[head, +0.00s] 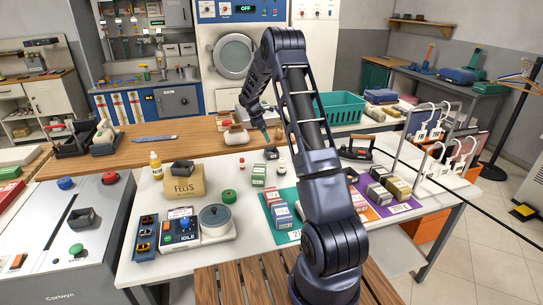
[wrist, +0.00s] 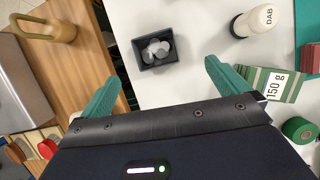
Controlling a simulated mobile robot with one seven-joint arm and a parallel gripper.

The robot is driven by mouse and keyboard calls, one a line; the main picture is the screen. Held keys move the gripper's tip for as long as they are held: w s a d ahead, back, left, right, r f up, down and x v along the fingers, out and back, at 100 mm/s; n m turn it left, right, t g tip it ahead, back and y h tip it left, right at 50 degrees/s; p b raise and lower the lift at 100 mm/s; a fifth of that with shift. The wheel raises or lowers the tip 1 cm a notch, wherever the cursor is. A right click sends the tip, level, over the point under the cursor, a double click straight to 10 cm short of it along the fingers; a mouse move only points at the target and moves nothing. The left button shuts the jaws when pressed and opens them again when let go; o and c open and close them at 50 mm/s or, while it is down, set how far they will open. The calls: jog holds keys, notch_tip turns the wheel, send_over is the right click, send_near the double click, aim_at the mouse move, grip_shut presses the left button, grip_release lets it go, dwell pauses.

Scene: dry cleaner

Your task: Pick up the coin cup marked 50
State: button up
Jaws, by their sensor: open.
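A small square black cup (wrist: 155,48) holding several grey round discs, like coins, lies between and beyond my fingertips in the wrist view. In the head view a dark cup (head: 271,153) sits on the white table just below my gripper (head: 266,136). I cannot read a 50 on either one. My gripper (wrist: 164,74) is open and empty, its two teal fingers spread apart, with the cup not between them.
A white DAB bottle (wrist: 255,20) stands right of the cup, and a green-striped 150 g pack (wrist: 272,84) lies close to the right finger. A green roll (wrist: 302,128) is lower right. A wooden counter (head: 190,140) runs behind the table.

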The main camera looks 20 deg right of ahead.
aim_at(272, 150)
jog(key=shift+n, duration=0.3)
jog(key=x, duration=0.8)
jog(key=w+x, duration=0.1)
jog(key=x, duration=0.4)
jog(key=shift+w+a+f, duration=0.1)
jog(key=shift+a+f, duration=0.1)
jog(key=shift+a, duration=0.2)
jog(key=shift+c, duration=0.4)
jog(key=c, duration=1)
jog(key=shift+o, duration=0.2)
jog(key=shift+r, duration=0.15)
